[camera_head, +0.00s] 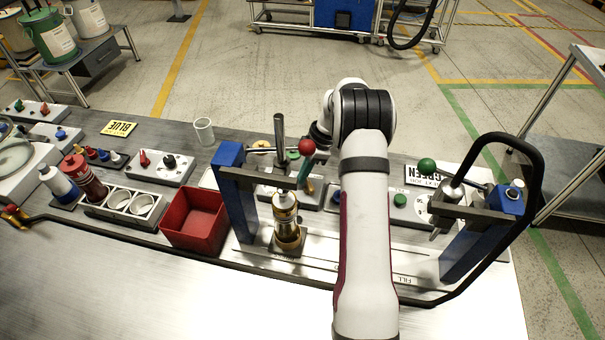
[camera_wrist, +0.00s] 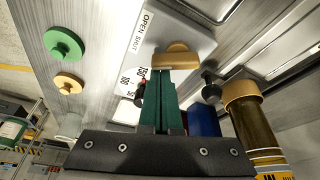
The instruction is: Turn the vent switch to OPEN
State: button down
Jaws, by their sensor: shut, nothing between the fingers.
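The vent switch (camera_wrist: 177,56) is an orange-yellow knob on a light panel in the wrist view, beside a label (camera_wrist: 143,31) reading OPEN SHUT. Its pointing direction is hard to read. My gripper (camera_wrist: 174,76) is shut and empty, its green fingers together. The fingertips overlap the near edge of the knob in the wrist view; I cannot tell whether they touch it. In the head view my gripper (camera_head: 308,185) points down behind the blue-posted frame, and I cannot make out the switch there.
A red-ball lever (camera_head: 306,146) and blue post (camera_head: 232,190) stand close left of my gripper. A brass cylinder (camera_wrist: 255,125) stands right in the wrist view. A green-ball lever (camera_head: 426,165) and black hose (camera_head: 538,165) are at right. A red bin (camera_head: 193,218) stands left.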

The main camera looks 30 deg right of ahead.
jog(key=m, duration=0.2)
jog(key=d+m+t+h, duration=0.1)
jog(key=m, duration=0.4)
jog(key=m+t+h, duration=0.1)
jog(key=m, duration=0.1)
jog(key=shift+s+d, duration=0.2)
jog(key=shift+d, duration=0.2)
jog(key=shift+s+d, duration=0.15)
dwell(0.5)
jog(key=shift+s+a, duration=0.35)
jog(key=shift+a, duration=0.4)
